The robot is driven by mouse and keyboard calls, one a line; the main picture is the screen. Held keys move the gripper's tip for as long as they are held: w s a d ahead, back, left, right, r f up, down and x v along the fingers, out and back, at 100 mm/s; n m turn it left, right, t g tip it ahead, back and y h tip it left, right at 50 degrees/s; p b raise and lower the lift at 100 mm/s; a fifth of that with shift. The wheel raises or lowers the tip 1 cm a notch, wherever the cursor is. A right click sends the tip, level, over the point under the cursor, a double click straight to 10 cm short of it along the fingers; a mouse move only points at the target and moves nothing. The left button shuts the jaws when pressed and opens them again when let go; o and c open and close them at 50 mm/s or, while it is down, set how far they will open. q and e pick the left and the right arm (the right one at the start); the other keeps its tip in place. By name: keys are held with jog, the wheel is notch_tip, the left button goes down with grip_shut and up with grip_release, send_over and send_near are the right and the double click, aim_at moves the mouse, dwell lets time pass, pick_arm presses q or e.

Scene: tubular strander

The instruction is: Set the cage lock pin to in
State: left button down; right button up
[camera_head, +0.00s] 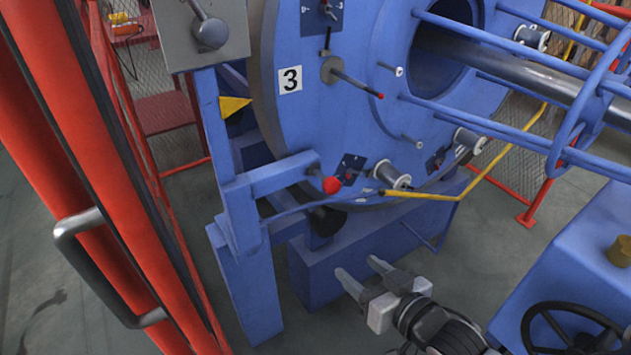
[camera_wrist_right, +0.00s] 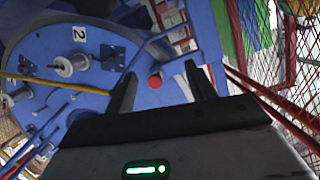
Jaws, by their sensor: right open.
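What looks like the cage lock pin is a red knob (camera_head: 331,185) on the end of a blue bracket arm (camera_head: 275,176), beside the rim of the big blue disc (camera_head: 300,120). How far the pin is pushed in, I cannot tell. My right gripper (camera_head: 362,272) is open and empty, below and a little right of the knob, apart from it. In the right wrist view the red knob (camera_wrist_right: 155,81) shows between the two open fingers (camera_wrist_right: 160,72), beyond their tips. My left gripper is out of view.
A red door frame with a grey handle (camera_head: 75,240) stands at the left. A grey box with a lever (camera_head: 208,32) sits above the bracket. A yellow bar (camera_head: 430,196) crosses right of the knob. A blue housing with a black handwheel (camera_head: 570,325) stands at lower right.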

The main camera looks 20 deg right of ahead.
aim_at(335, 189)
jog(key=w+d+r+m+t+b, duration=0.1)
jog(key=w+d+r+t+b, duration=0.15)
jog(key=d+r, duration=0.25)
jog(key=shift+t+y, duration=0.25)
jog(key=shift+y, duration=0.05)
jog(key=w, duration=0.5)
jog(key=w+a, duration=0.1)
jog(key=w, duration=0.4)
jog(key=w+a, duration=0.1)
jog(key=w, duration=0.4)
jog(key=shift+w+f, duration=0.1)
jog(key=shift+w, duration=0.2)
